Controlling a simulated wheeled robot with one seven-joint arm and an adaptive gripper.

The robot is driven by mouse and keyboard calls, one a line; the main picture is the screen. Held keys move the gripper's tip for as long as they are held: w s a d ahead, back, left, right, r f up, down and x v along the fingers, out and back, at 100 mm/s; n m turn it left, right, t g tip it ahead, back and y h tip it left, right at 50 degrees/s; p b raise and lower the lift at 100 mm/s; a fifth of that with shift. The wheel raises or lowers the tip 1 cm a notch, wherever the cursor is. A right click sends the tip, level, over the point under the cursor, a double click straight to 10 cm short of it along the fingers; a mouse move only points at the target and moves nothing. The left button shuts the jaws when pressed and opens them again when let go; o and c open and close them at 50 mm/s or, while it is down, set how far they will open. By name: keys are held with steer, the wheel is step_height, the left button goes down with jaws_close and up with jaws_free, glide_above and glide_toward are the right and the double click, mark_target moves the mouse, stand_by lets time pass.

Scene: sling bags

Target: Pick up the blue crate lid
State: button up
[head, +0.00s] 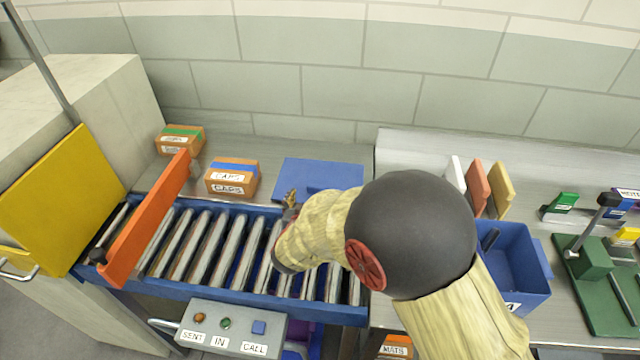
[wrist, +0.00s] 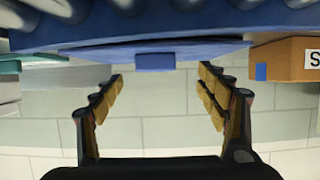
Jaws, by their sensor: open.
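The blue crate lid (head: 325,172) lies flat on the grey surface behind the roller conveyor in the head view. In the wrist view the lid (wrist: 210,49) shows edge-on across the top, with a small blue tab (wrist: 155,62) at its middle. My gripper (head: 290,198) is at the lid's near left side in the head view, and my arm hides part of the lid. In the wrist view my gripper (wrist: 160,77) is open and empty, its fingers apart on either side of the tab. I cannot tell whether they touch the lid.
An orange box with a blue band (head: 232,178) stands left of the lid. The roller conveyor (head: 205,245) lies in front, with an orange bar (head: 148,220) across its left end. A blue bin (head: 520,265) stands to the right. The wall (head: 330,90) is behind.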

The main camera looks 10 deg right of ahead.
mark_target(317, 189)
steer(key=b+x, duration=0.1)
steer(key=x, duration=0.2)
steer(key=b+x, duration=0.1)
steer(key=x, duration=0.2)
steer(key=shift+d+r, duration=0.1)
steer(key=shift+d, duration=0.25)
steer(key=shift+c, duration=1.1)
steer(key=c, duration=1.1)
